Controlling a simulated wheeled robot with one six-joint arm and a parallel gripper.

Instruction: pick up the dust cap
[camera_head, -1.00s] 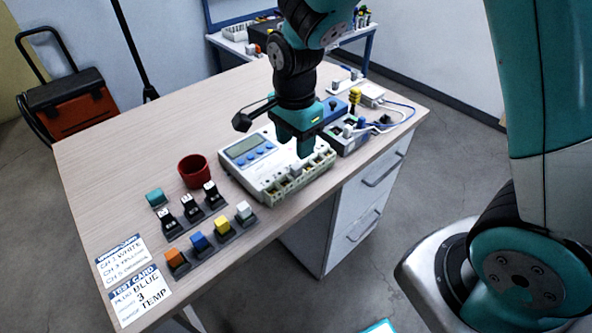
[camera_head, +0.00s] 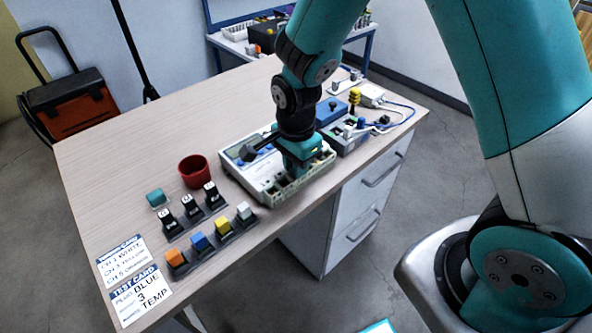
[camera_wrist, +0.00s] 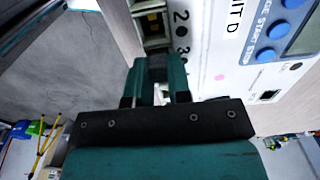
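The white unit (camera_head: 256,183) with a screen and blue buttons stands on the table, its row of sockets along the front edge. I cannot make out the dust cap; the fingers and gripper body cover that spot. Whether the fingers grip anything is not clear.
Two printed cards (camera_head: 140,297) lie front left.

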